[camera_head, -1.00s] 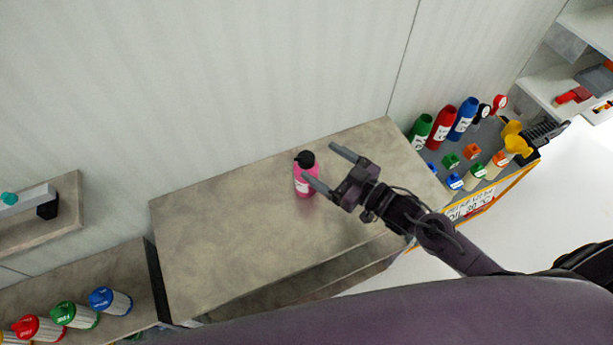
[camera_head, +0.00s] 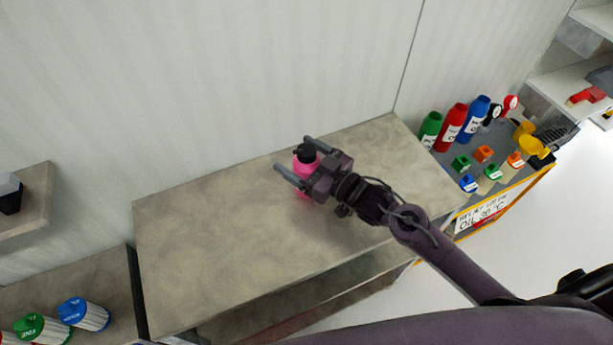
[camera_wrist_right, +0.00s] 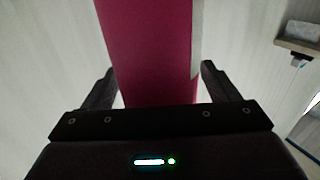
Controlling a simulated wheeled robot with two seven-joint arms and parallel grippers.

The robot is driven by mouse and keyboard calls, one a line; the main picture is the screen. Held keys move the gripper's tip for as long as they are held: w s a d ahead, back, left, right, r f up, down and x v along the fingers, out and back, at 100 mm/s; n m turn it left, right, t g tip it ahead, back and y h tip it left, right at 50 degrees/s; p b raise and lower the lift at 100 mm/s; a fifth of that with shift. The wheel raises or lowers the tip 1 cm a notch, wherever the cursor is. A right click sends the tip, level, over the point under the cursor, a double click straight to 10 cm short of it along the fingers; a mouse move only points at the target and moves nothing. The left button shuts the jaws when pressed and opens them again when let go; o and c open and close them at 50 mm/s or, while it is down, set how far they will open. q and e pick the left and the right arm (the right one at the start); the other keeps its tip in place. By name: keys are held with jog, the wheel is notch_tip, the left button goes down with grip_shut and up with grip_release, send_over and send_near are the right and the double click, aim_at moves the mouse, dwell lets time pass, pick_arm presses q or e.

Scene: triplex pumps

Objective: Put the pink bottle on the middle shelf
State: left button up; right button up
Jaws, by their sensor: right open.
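The pink bottle (camera_head: 303,188) with a black top stands upright on the top of the grey shelf unit (camera_head: 220,240), near its back edge. My right gripper (camera_head: 292,158) is open, with one finger on each side of the bottle. The palm hides part of the bottle in the head view. In the right wrist view the bottle (camera_wrist_right: 148,50) rises between the two open fingers (camera_wrist_right: 155,88). I cannot tell whether the fingers touch it. A lower shelf (camera_head: 310,290) shows below the top at the front. My left gripper is not in view.
To the right, a cart (camera_head: 500,205) holds green, red and blue bottles (camera_head: 453,127) and several small coloured blocks. To the left, a lower surface (camera_head: 105,268) holds striped containers (camera_head: 84,313). A wall (camera_head: 200,90) stands behind. The unit's top is otherwise clear.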

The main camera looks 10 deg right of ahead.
jog(key=shift+r, duration=0.1)
jog(key=c, duration=1.4)
